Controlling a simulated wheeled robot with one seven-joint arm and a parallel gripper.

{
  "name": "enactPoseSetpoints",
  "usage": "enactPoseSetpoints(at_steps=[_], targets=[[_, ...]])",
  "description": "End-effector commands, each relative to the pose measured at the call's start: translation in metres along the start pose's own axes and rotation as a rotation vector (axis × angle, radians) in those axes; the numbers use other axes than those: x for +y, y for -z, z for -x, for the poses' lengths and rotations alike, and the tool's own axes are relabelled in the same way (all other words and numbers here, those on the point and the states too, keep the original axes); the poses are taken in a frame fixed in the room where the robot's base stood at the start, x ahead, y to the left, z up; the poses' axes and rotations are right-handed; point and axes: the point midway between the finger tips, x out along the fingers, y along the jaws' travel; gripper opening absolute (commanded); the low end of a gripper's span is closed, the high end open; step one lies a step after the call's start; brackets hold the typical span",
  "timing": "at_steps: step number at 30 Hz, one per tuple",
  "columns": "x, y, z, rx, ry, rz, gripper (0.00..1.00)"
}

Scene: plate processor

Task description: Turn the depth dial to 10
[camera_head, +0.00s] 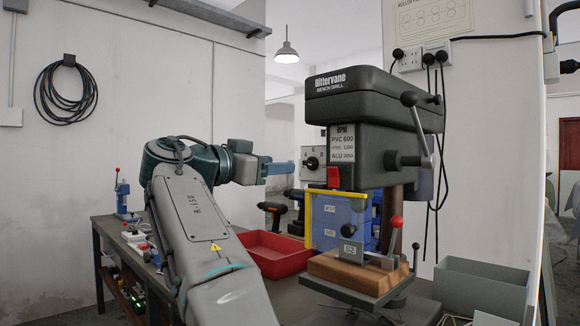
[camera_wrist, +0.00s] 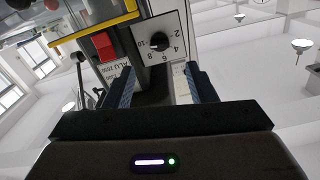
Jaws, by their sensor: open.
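The dial is a round black knob (camera_head: 311,163) on a pale square plate on the left side of the bench drill (camera_head: 372,105). In the wrist view the knob (camera_wrist: 160,43) sits on its plate with numbers around it, among them 2, 4, 6, 8 and 10. I cannot tell for sure which number it points to. My gripper (camera_head: 285,168) reaches in from the left, level with the dial and close to it. In the wrist view my gripper (camera_wrist: 160,84) is open, its two blue-lined fingers apart with nothing between them. The knob lies beyond the fingertips.
A red switch (camera_head: 333,177) sits just below and right of the dial; it also shows in the wrist view (camera_wrist: 104,46). A lever handle (camera_head: 420,130) is at the drill's right.

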Motion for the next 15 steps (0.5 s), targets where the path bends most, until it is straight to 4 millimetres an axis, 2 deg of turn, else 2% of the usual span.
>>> enactPoseSetpoints(at_steps=[1,6,10,15], targets=[[-0.001,0.0,0.012,-0.001,0.004,0.0,0.51],[-0.001,0.0,0.038,-0.001,0.002,0.0,0.51],[-0.001,0.0,0.049,-0.001,0.0,0.0,0.51],[0.0,0.0,0.052,0.0,-0.001,0.0,0.51]])
